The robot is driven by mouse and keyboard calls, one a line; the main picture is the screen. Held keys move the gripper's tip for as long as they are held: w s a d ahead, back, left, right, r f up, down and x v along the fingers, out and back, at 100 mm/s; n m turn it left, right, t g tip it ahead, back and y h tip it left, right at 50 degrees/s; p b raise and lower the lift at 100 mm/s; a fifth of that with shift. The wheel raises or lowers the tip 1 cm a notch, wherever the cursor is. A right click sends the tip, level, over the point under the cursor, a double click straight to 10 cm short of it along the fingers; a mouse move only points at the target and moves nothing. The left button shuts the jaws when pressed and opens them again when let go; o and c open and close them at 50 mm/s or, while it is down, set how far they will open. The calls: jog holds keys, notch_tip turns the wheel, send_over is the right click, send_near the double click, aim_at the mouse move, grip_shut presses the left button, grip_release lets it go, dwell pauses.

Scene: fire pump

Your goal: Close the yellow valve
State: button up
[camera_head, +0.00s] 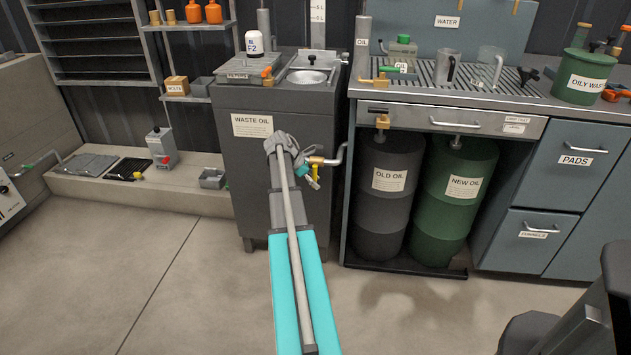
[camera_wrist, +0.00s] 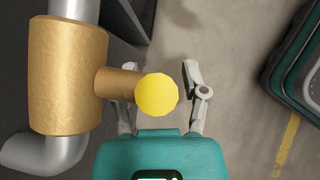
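The yellow valve sits on a pipe at the right side of the waste oil cabinet. Its brass body (camera_head: 316,160) and yellow handle (camera_head: 316,180) show in the head view, with the handle hanging down. In the wrist view the brass body (camera_wrist: 68,75) is at the left, and its short stem ends in the round yellow handle end (camera_wrist: 157,95). My gripper (camera_wrist: 160,68) is open. The yellow end appears between its two fingers, nearer the left one, which the stem partly hides. I cannot tell whether a finger touches it. In the head view my arm partly covers the gripper.
The grey waste oil cabinet (camera_head: 232,170) stands beside the valve. The old oil drum (camera_head: 386,215) and new oil drum (camera_head: 460,215) stand under the bench to the right. A low ledge (camera_head: 110,190) runs left. The floor (camera_head: 150,290) in front is clear.

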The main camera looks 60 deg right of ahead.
dwell(0.7)
jog(key=w+a+f+m+t, duration=0.1)
jog(key=w+a, duration=0.3)
jog(key=a, duration=0.6)
jog(key=w+a+m+t+p, duration=0.15)
jog(key=w+a, duration=0.35)
jog(key=a, duration=0.5)
jog(key=w+a+f+m+t, duration=0.15)
jog(key=w+a, duration=0.25)
jog(key=a, duration=0.7)
jog(key=s+a+m+t+y, duration=0.3)
jog(key=a+y, duration=0.1)
jog(key=a, duration=2.8)
notch_tip(320, 180, up, 39)
jog(key=p, duration=3.8)
jog(key=shift+s+a+p, duration=0.15)
jog(key=shift+p, duration=0.25)
jog(key=shift+f, duration=0.15)
